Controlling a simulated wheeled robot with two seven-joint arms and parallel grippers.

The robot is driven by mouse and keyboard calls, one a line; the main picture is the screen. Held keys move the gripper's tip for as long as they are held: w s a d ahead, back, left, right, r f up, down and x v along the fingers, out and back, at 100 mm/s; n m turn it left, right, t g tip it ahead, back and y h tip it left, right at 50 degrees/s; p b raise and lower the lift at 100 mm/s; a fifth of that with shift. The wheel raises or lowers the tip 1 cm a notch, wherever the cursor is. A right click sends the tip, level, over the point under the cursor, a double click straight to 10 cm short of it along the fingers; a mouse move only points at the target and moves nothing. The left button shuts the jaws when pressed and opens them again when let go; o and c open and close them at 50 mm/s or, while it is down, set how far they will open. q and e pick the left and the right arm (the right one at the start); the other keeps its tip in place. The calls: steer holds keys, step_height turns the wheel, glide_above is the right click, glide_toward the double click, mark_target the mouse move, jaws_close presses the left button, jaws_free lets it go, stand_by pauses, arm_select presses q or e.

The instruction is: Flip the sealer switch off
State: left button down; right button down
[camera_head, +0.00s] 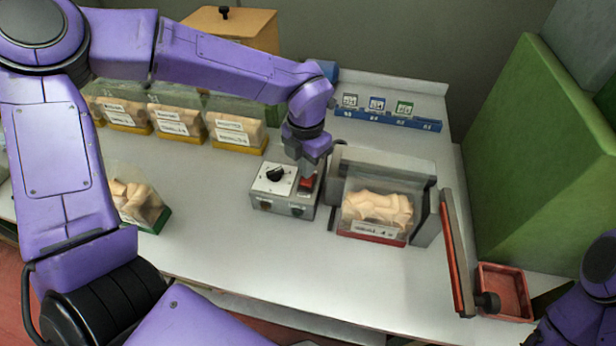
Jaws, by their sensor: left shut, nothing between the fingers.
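The sealer's control box (270,204) is a small grey box in the middle of the table, with a black knob (275,174) on its pale top plate. A red switch (307,183) sits at the right of that top. My left gripper (308,172) points down right over the red switch, with its fingers shut and empty; I cannot tell whether the tips touch it. The fingers partly hide the switch, so its position is unclear. My right gripper is not in view.
A hinged arm with a red strip (453,255) stands raised at the right, near a red tray (505,290). A blue rack (390,117) is at the back. The table front is clear.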

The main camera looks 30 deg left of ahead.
arm_select(q)
steer(key=shift+f+b, duration=0.85)
steer(key=shift+f, duration=0.5)
stand_by(0.9)
step_height(320, 180, up, 7)
steer(key=p, duration=0.7)
stand_by(0.4)
